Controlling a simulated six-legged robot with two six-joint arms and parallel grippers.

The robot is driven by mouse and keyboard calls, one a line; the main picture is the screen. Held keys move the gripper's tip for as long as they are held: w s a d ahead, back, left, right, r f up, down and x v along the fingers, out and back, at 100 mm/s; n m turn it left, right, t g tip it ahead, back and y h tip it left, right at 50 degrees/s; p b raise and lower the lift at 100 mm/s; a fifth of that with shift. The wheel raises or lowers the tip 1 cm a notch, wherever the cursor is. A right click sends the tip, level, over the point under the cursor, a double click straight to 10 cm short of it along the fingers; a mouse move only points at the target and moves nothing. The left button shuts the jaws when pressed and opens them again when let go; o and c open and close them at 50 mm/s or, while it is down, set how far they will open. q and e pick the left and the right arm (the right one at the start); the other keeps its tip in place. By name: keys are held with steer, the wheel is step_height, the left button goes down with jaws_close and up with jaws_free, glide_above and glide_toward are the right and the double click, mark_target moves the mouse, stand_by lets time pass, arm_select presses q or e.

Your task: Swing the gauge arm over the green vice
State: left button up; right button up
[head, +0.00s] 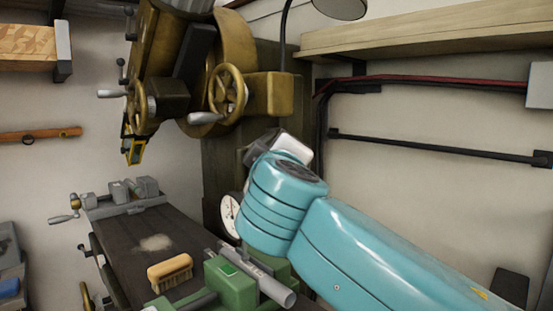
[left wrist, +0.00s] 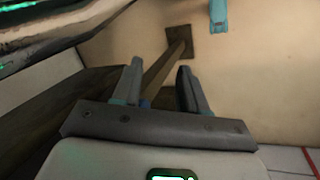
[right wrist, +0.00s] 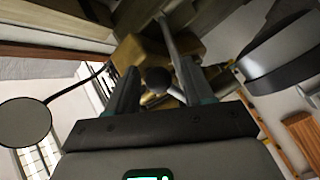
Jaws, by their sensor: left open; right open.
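The green vice (head: 232,287) sits at the near end of the dark machine table in the head view. A grey bar with a round end (head: 272,288) lies along its right side; I cannot tell whether it belongs to the gauge arm. A white dial (head: 229,214) shows behind the table, partly covered by my right arm. My right gripper (right wrist: 157,80) is open, with a dark ball on a grey rod (right wrist: 156,78) showing between or beyond its fingers; contact is unclear. The head view hides its fingers. My left gripper (left wrist: 160,72) is open and empty, outside the head view.
A grey vice (head: 125,197) stands at the table's far end. A wooden brush (head: 170,271) lies on the table (head: 130,232) beside the green vice. The brown machine head with a handwheel (head: 227,90) hangs above. A round lamp (right wrist: 25,122) shows in the right wrist view.

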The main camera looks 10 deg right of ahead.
steer(key=shift+s+f, duration=0.2)
steer(key=shift+s, duration=0.05)
steer(key=s+a+b, duration=0.2)
steer(key=s+b, duration=0.2)
steer(key=s, duration=1.2)
steer(key=shift+a+r+b, duration=0.25)
steer(key=shift+b, duration=0.1)
steer(key=shift+a, duration=0.1)
